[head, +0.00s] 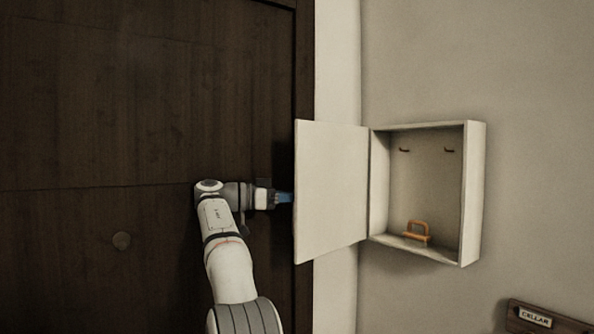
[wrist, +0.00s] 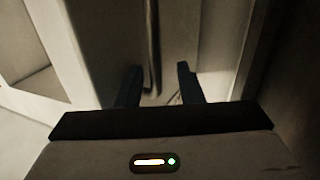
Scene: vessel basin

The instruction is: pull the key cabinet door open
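The key cabinet (head: 475,195) is a pale shallow box on the wall at the right of the head view. Its door (head: 332,190) stands wide open, swung out to the left, with the inside of the cabinet in plain view. My gripper (head: 288,197) is at the door's free left edge, its blue fingertips partly hidden behind the door. In the wrist view my gripper (wrist: 158,68) has its two dark fingers well apart, with a thin upright bar (wrist: 151,45), perhaps the door handle, between them. I cannot tell whether a finger touches it.
An orange object (head: 417,234) like a padlock or handle sits on the cabinet floor. Two small hooks (head: 404,150) are on its back wall, bare. A dark wooden door (head: 120,120) fills the left. A box with a "CELLAR" label (head: 535,317) is at lower right.

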